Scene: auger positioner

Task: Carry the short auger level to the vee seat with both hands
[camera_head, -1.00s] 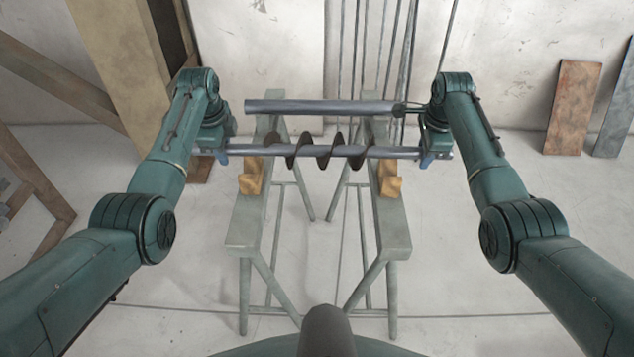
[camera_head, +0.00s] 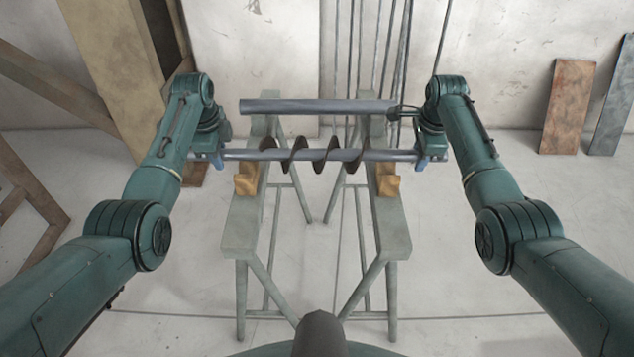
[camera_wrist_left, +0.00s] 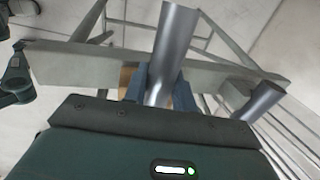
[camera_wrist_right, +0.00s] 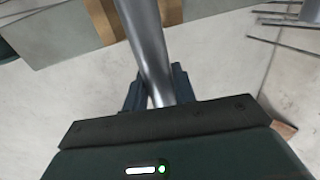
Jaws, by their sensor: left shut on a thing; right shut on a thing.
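The short auger (camera_head: 345,155), a grey shaft with dark spiral flights, hangs across the two trestles and looks about level. My left gripper (camera_head: 216,158) is shut on its left shaft end; the shaft (camera_wrist_left: 176,45) also shows between the jaws in the left wrist view. My right gripper (camera_head: 428,159) is shut on its right end, and the shaft (camera_wrist_right: 147,40) shows in the right wrist view. Two yellow-brown blocks, left (camera_head: 246,184) and right (camera_head: 389,186), form the vee seat on the trestles. The shaft appears just beyond them in the head view, apart from them.
The left trestle (camera_head: 241,237) and right trestle (camera_head: 392,230) stand with a gap between. A thicker grey pipe (camera_head: 315,106) lies across them behind the auger. Thin rods (camera_head: 385,50) lean at the wall. Timber stands at left, and plates (camera_head: 567,105) lean at right.

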